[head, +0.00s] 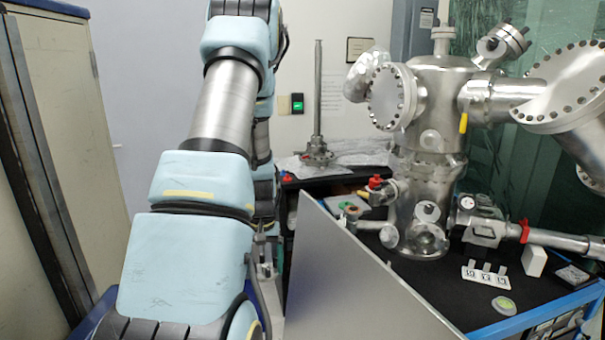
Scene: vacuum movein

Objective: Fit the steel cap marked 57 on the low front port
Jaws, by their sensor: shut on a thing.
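My gripper (265,268) appears at the lower end of my forearm, mostly hidden behind my own arm. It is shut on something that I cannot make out. I cannot identify the steel cap marked 57. The steel vacuum chamber (428,165) stands upright on the dark bench to the right of my gripper, clearly apart from it. Its lower body has a round front port (427,212) and a short round stub (389,236) at lower left. I cannot tell which of these is the low front port.
A large grey panel (355,285) stands tilted between my arm and the bench (450,300). A valve (478,220) and pipe are at right.

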